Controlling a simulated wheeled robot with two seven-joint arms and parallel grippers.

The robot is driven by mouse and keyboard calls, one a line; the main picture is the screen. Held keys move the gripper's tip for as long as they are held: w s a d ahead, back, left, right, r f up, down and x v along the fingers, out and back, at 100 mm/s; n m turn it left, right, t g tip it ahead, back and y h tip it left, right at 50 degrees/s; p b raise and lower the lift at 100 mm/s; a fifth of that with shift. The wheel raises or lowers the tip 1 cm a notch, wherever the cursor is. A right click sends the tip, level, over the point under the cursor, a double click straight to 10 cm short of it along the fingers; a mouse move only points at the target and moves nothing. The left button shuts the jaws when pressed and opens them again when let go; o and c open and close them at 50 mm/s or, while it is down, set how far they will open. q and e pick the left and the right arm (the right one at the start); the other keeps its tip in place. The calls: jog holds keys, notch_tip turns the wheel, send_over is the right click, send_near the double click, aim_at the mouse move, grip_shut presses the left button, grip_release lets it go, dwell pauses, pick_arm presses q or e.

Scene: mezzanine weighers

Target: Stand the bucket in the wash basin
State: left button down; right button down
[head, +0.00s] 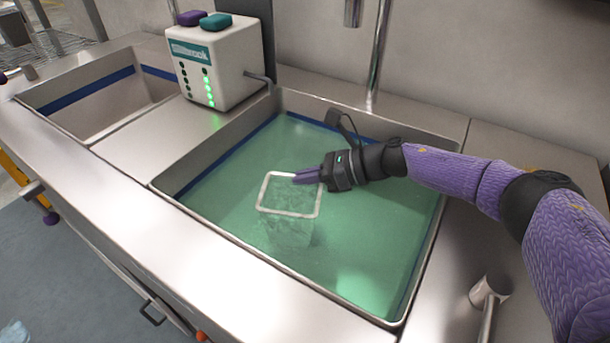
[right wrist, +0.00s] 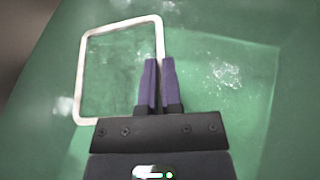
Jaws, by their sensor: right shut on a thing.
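The bucket (head: 289,213) is a clear, square container with a white rim, and it is in the wash basin (head: 417,262). Green water fills the basin around the bucket, and only the rim and upper part show sharply. The bucket looks about upright; whether its base touches the basin floor cannot be told. My right gripper (head: 307,176) is shut on the rim's far right side. In the right wrist view, the purple fingers (right wrist: 160,85) close on the right edge of the white rim (right wrist: 81,70). My left gripper is not in view.
A white dispenser box (head: 218,62) with green lights stands at the basin's back left, with a purple and a teal block on top. A second, empty basin (head: 100,100) lies to the left. A tap (head: 378,50) rises behind the water. A lever (head: 488,295) stands at right.

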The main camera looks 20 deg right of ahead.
jog(key=c, duration=0.8)
grip_release()
jog(key=shift+s+a+f, duration=0.1)
jog(key=shift+s+f, duration=0.05)
jog(key=shift+f, duration=0.3)
notch_tip(320, 180, up, 2)
jog(key=shift+r+p, duration=0.1)
jog(key=shift+p, duration=0.75)
jog(key=p+v, duration=0.1)
jog(key=v, duration=1)
jog(key=shift+d, duration=0.5)
